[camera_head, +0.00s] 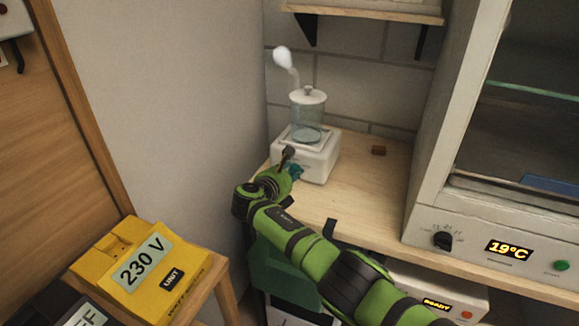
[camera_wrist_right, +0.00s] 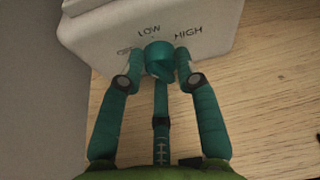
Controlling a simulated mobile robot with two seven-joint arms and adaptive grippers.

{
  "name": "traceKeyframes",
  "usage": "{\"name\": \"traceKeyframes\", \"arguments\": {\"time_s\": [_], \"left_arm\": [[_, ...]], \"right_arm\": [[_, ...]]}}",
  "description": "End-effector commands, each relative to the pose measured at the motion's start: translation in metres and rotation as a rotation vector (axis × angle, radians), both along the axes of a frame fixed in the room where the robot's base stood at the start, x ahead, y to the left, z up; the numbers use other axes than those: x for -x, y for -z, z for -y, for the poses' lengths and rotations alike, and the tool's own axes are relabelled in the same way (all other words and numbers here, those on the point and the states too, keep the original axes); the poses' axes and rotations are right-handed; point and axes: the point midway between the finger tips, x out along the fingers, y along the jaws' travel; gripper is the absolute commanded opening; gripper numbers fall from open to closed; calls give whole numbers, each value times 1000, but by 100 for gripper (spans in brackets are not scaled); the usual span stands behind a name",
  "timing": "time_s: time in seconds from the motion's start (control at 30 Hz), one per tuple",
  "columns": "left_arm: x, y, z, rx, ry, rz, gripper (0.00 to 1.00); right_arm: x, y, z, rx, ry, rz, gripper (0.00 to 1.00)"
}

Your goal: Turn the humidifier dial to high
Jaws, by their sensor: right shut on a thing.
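The humidifier (camera_head: 318,163) is a white box with a clear, lidded tank (camera_head: 307,115) on top, standing on the wooden bench near the wall. Its front face (camera_wrist_right: 100,30) fills the top of the right wrist view, marked LOW and HIGH; a fainter mark at the left is hard to read. The teal round dial (camera_wrist_right: 158,53) sits below LOW. My right gripper (camera_wrist_right: 160,65) is shut on the dial, one finger on each side. In the head view my right gripper (camera_head: 293,171) reaches the humidifier's front. I cannot tell where the dial points. My left gripper is out of view.
A white cabinet (camera_head: 423,210) with a black knob and a 19°C display stands at the right. A small brown block (camera_head: 379,150) lies on the bench (camera_head: 360,190). A yellow 230 V unit (camera_head: 190,262) is at the lower left. A shelf (camera_head: 370,10) hangs above.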

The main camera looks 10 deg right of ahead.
Motion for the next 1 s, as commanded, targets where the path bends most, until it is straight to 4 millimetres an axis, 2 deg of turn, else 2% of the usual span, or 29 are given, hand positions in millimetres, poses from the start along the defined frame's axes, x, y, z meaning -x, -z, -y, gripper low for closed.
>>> {"name": "traceKeyframes", "arguments": {"time_s": [0.03,0.57,0.6,0.63,0.67,1.0], "left_arm": [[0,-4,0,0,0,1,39],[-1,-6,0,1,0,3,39],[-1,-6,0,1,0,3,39],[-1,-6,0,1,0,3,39],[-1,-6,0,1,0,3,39],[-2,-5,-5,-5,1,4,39]], "right_arm": [[-2,-7,2,-4,1,16,0],[-2,-6,2,-25,0,33,0],[-2,-6,2,-24,1,33,41],[-2,-6,2,-25,0,32,53],[-2,-6,2,-26,1,32,55],[0,-2,0,-29,0,25,55]]}}
